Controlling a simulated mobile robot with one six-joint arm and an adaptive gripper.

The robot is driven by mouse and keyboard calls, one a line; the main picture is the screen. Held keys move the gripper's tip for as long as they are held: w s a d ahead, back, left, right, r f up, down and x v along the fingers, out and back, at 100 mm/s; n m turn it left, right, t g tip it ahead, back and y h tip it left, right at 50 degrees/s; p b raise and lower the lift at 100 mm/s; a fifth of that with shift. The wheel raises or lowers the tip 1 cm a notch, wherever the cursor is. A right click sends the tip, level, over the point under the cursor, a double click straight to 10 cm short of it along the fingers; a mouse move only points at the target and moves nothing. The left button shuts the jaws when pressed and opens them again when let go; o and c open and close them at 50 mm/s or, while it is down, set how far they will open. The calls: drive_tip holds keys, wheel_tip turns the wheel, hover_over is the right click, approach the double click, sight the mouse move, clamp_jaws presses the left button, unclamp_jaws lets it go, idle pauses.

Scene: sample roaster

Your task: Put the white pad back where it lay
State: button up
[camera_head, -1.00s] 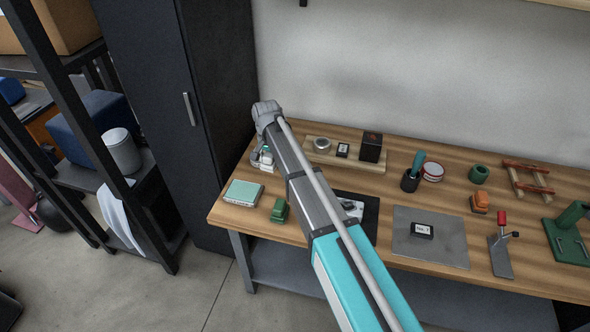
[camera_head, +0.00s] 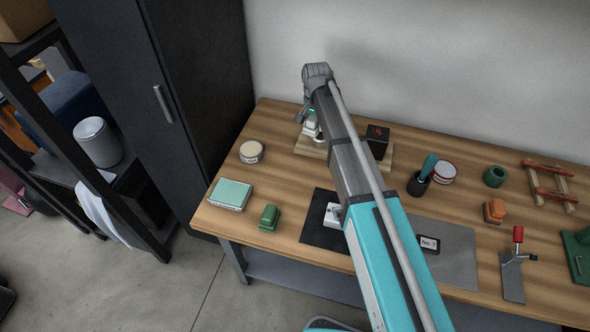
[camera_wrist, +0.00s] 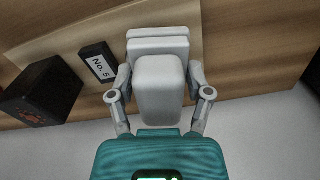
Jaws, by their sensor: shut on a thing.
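The white pad (camera_wrist: 160,92) is a pale block with a rounded grip over a wider, stepped base. My gripper (camera_wrist: 160,78) is shut on it, with one finger on each side in the wrist view. In the head view my gripper (camera_head: 311,122) is over the left end of the low wooden board (camera_head: 307,148) at the back of the bench. The pad is mostly hidden there by my arm, and I cannot tell whether it touches the board.
A black box (camera_head: 377,140) stands on the board, beside a "No. 5" card (camera_wrist: 98,63). A cream-topped tin (camera_head: 251,151), a mint-topped box (camera_head: 230,194) and a green block (camera_head: 270,216) stand on the left. Bare bench lies between tin and board. A dark cabinet (camera_head: 190,90) stands left.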

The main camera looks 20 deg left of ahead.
drive_tip(key=shift+w+d, duration=0.3)
drive_tip(key=shift+w, duration=0.05)
drive_tip(key=s+a+r+n+p, duration=0.1)
drive_tip(key=s+r+n+p, duration=0.1)
drive_tip(key=s, duration=2.8)
drive_tip(key=shift+a+r+p, duration=0.15)
drive_tip(key=shift+r+p, duration=0.55)
drive_tip(key=shift+r, duration=0.05)
drive_tip(key=shift+w, duration=0.1)
drive_tip(key=w+f+b, duration=0.3)
drive_tip(key=w, duration=0.1)
drive_tip(key=w+a+f+b, duration=0.1)
drive_tip(key=w+f+b, duration=0.2)
drive_tip(key=w, duration=0.1)
drive_tip(key=w+a+f+b, duration=0.1)
drive_tip(key=w+f+b, duration=0.2)
drive_tip(key=w, duration=0.2)
